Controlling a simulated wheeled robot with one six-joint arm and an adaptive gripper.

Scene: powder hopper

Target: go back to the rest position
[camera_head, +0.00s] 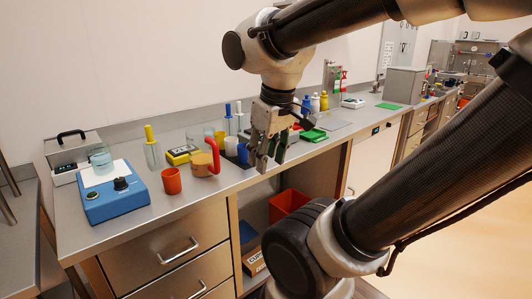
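My gripper (271,158) hangs fingers down from my arm, in front of the lab bench (120,238). Its two dark fingertips are apart, and I see nothing held between them. From this view I cannot tell its exact height or distance from the bench edge. It hides part of the bench behind it.
A blue device (117,208), an orange cup (172,181), an orange piece with a red handle (203,165) and a blue cup (243,154) stand on the bench left of my gripper. Bottles (315,103) stand behind right. A red bin (289,205) sits below. Floor is clear at right.

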